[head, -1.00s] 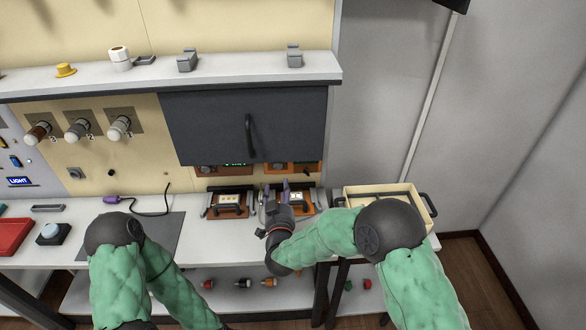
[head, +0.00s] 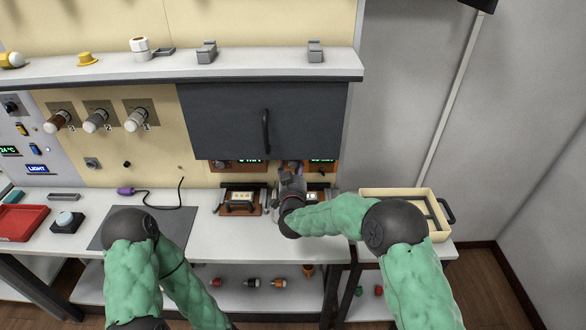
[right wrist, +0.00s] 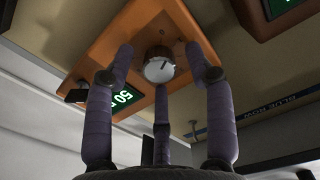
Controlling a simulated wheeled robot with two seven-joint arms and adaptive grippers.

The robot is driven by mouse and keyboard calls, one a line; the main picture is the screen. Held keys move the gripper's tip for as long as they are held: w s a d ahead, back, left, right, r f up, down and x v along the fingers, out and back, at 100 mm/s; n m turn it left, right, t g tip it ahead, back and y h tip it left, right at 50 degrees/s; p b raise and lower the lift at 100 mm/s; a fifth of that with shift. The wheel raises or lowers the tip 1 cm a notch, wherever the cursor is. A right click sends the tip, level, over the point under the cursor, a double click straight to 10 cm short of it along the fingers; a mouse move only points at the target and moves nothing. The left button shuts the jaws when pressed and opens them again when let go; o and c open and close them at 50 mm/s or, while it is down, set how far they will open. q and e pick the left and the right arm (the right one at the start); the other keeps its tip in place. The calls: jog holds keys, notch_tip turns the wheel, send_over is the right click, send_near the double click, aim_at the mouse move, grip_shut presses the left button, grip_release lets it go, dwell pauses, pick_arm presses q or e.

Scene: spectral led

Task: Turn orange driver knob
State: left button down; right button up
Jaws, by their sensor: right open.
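The orange driver (right wrist: 140,35) fills the upper middle of the right wrist view. It has a round silver-grey knob (right wrist: 159,65) with a dark pointer mark and a green display reading 50 (right wrist: 122,98). In the head view the orange driver (head: 322,167) hangs under the dark cabinet, partly behind my right gripper. My right gripper (head: 292,170) is raised to it. In the right wrist view its purple fingers (right wrist: 160,72) are open and spread around the knob; I cannot tell whether they touch it. My left gripper is outside the view.
A second orange-brown unit (head: 238,165) with a display is to the left. The dark cabinet (head: 265,120) is directly above. Framed devices (head: 242,200) stand on the white bench (head: 240,245) below. A cream tray (head: 430,232) is at the right.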

jog(key=shift+c, duration=0.3)
grip_shut()
jog(key=shift+f+m+b, duration=0.1)
jog(key=shift+m+b, duration=0.9)
jog(key=shift+b, duration=0.1)
jog(key=shift+m+b, duration=0.55)
jog(key=shift+m, duration=0.15)
jog(key=shift+r, duration=0.2)
jog(key=shift+o, duration=0.3)
grip_release()
jog(key=shift+f, duration=0.1)
